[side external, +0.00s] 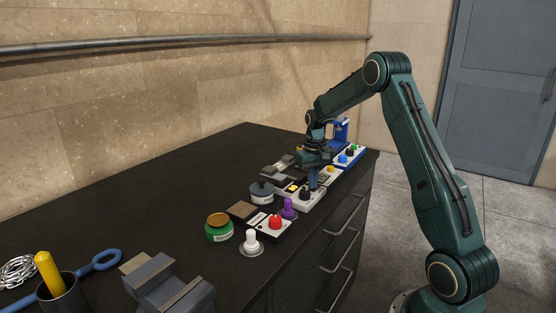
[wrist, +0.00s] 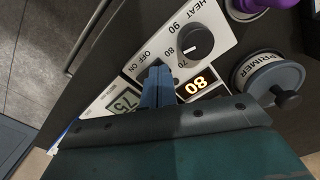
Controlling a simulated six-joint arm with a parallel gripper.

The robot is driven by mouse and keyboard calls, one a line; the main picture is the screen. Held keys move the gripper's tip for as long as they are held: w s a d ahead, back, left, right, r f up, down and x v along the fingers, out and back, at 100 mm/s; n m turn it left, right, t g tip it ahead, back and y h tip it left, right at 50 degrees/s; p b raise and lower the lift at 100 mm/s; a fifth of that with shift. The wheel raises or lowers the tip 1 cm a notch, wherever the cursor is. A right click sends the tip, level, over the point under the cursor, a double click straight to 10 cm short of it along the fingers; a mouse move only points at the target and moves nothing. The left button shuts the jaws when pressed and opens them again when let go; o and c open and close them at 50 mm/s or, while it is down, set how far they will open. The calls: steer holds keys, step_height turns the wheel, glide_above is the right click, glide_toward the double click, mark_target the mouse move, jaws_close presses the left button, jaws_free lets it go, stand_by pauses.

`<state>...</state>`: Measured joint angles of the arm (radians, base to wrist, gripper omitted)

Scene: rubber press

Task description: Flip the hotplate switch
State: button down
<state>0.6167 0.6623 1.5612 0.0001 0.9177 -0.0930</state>
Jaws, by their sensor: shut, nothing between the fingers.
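The white panel marked HEAT (wrist: 213,22) carries a black dial (wrist: 195,42) with 70, 80 and 90 around it. Its OFF/ON label (wrist: 152,61) lies just beyond my fingertips in the wrist view. The switch itself is mostly hidden by the fingers, so its position cannot be told. Contact cannot be told. In the side view, my gripper (side external: 314,187) is at the panel beside the black dial (side external: 305,194).
A grey display (wrist: 125,103) reads 75 on a neighbouring panel. A PRIMER pot (side external: 262,191), purple knob (side external: 289,208), red button (side external: 275,222), white knob (side external: 251,241) and green jar (side external: 218,230) stand close by. A vise (side external: 165,285) is nearer the camera.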

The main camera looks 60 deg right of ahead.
stand_by(0.3)
steer(key=shift+r, duration=3.45)
steer(key=shift+a, duration=0.1)
steer(key=s+a+r+n+t, duration=0.1)
steer(key=s+a+r+n, duration=0.1)
steer(key=s+a+r, duration=0.5)
steer(key=s+a+r+n+t, duration=0.1)
steer(key=a+r+t, duration=0.1)
steer(key=a+r, duration=0.65)
steer(key=s+a+f+n+t, duration=0.2)
steer(key=s+a+f+n, duration=0.1)
steer(key=s+a, duration=1.1)
steer(key=shift+s+f+t, duration=0.3)
steer(key=shift+s+f, duration=0.4)
steer(key=shift+s, duration=0.4)
